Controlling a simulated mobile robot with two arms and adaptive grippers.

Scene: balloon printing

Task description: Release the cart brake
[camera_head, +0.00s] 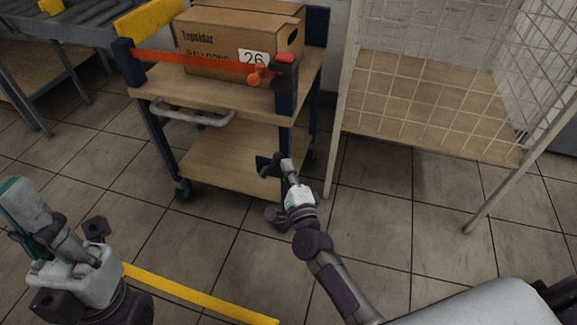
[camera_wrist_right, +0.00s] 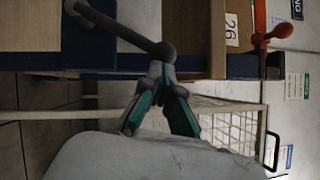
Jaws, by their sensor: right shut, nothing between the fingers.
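The cart (camera_head: 160,92) stands at upper centre, with wooden shelves and dark blue posts. A dark lever (camera_head: 266,166) shows low by its near right post. In the right wrist view it is a grey bar with a dark rounded end (camera_wrist_right: 122,28), crossing in front of the post. My right gripper (camera_head: 286,166) is beside that lever. In the wrist view its teal-and-grey fingers (camera_wrist_right: 160,72) are together and empty, tips at the bar's rounded end; I cannot tell whether they touch. My left gripper (camera_head: 28,205) is at lower left, away from the cart; its jaw state is unclear.
A cardboard box (camera_head: 222,40) marked 26 sits on the cart's top shelf behind an orange strap (camera_head: 190,59). A white wire-mesh rack (camera_head: 430,95) stands right of the cart. A conveyor (camera_head: 75,22) is at upper left. A yellow floor line (camera_head: 200,295) crosses open tiles in front.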

